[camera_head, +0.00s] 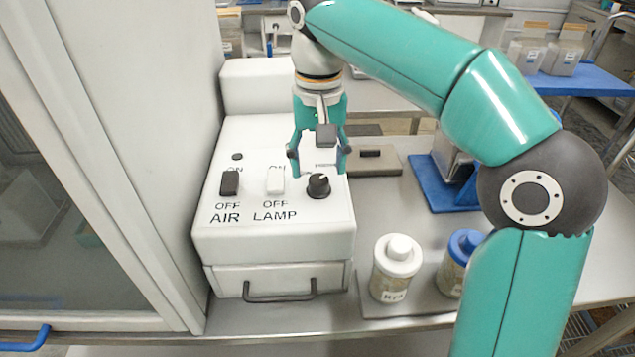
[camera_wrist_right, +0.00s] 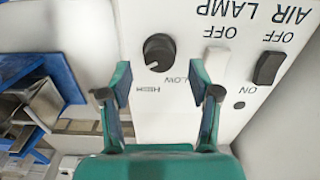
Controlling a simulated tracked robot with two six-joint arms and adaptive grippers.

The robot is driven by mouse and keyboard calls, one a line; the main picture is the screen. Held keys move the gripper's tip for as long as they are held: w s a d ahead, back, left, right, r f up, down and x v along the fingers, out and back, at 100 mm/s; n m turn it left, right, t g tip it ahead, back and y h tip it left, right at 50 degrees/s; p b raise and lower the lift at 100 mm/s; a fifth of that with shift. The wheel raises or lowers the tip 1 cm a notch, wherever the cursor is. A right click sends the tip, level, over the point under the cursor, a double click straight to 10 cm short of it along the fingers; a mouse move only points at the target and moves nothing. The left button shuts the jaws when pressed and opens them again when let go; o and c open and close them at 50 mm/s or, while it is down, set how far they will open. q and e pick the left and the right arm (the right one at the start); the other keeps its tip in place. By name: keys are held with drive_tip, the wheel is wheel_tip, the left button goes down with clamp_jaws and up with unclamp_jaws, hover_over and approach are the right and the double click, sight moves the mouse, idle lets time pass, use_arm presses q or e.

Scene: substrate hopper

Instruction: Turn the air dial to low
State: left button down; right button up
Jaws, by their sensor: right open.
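The air dial is a black round knob (camera_head: 318,186) at the right of the white control box's (camera_head: 275,235) top. In the right wrist view the knob (camera_wrist_right: 159,52) has LOW and HIGH printed beside it. A light pointer mark shows on the knob, but I cannot tell its exact setting. My right gripper (camera_head: 319,163) is above the box just behind the dial. Its fingers are open and empty, and in the wrist view the gripper (camera_wrist_right: 158,95) has the dial beyond its fingertips, not between them. My left gripper is not in view.
A black AIR switch (camera_head: 229,183) and a white LAMP switch (camera_head: 275,181) stand left of the dial. A white-capped jar (camera_head: 396,270) and a blue-capped jar (camera_head: 457,265) stand right of the box. A glass-fronted cabinet (camera_head: 70,200) borders the left.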

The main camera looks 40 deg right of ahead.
sight(319, 185)
drive_tip(key=shift+f, duration=1.4)
drive_tip(key=shift+c, duration=0.2)
drive_tip(key=c, duration=1.1)
